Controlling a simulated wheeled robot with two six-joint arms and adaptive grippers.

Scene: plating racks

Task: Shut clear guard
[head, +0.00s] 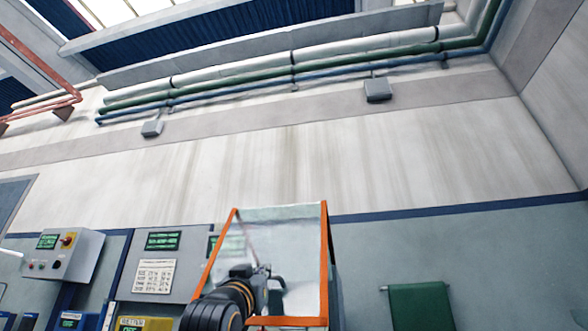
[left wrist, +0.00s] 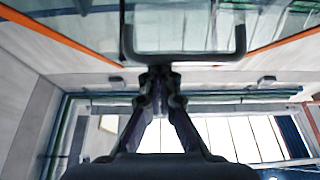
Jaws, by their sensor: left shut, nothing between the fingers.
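The clear guard (head: 324,262) is a see-through panel with orange edges, standing raised and tilted in front of the wall in the head view. In the left wrist view its pane and orange edges (left wrist: 62,36) fill the top. A dark U-shaped handle (left wrist: 190,57) is on the pane. My left gripper (head: 268,282) is in front of the guard's lower part; its fingertips (left wrist: 160,74) are shut and empty, close to the handle's bar. I cannot tell whether they touch it. My right gripper is not in view.
A grey control box (head: 62,254) with a red knob and a grey panel with a green display (head: 163,241) stand at the left. A green cloth-like piece (head: 421,306) hangs at the lower right. Pipes run high along the wall.

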